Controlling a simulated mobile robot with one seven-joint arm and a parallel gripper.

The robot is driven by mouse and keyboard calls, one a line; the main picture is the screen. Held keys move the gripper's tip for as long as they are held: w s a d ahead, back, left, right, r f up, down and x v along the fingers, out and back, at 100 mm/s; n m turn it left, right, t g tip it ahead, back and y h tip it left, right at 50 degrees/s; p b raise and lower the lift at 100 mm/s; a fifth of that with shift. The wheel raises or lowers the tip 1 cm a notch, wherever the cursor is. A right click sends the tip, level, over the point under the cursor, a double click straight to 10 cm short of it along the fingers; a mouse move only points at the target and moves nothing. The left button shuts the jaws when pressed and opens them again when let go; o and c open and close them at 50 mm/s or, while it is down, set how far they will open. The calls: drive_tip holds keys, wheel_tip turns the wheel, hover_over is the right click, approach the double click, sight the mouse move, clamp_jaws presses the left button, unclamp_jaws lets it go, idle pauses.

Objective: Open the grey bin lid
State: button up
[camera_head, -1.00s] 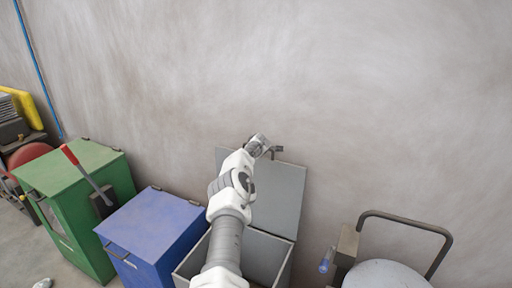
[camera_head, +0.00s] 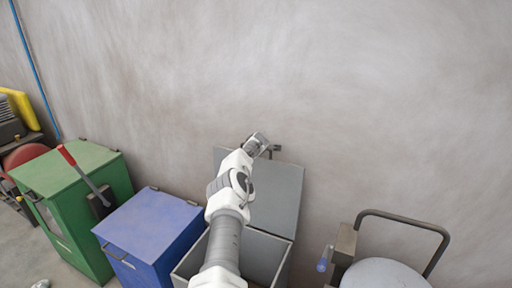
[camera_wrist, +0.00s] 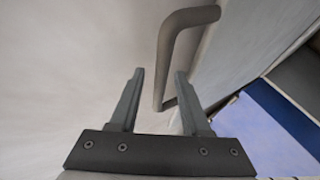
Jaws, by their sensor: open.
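The grey bin (camera_head: 265,252) stands at the bottom centre, with its lid (camera_head: 278,196) raised and leaning back near the wall. The bin's inside shows in part behind my arm. A dark bar handle (camera_head: 277,148) is at the lid's top edge; it also shows large in the wrist view (camera_wrist: 172,48). My gripper (camera_head: 262,140) is at the lid's top edge, beside the handle. In the wrist view my gripper (camera_wrist: 158,75) has its two fingers apart, with no object held between them. The handle's lower end appears just beyond the fingers; I cannot tell whether they touch.
A closed blue bin (camera_head: 150,235) stands left of the grey bin, and a green cabinet (camera_head: 75,180) with a red-handled lever (camera_head: 66,155) is farther left. A round grey-topped thing (camera_head: 383,274) with a bar handle (camera_head: 420,222) is at right. The wall is close behind.

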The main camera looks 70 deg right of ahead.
drive_tip(key=shift+r, duration=0.1)
drive_tip(key=shift+s+a+r, duration=0.35)
drive_tip(key=shift+a+r, duration=0.05)
drive_tip(key=shift+r, duration=0.15)
drive_tip(key=b+v, duration=0.4)
drive_tip(key=v, duration=1.2)
drive_tip(key=shift+w+a+f, duration=0.2)
drive_tip(key=shift+w+f, duration=0.05)
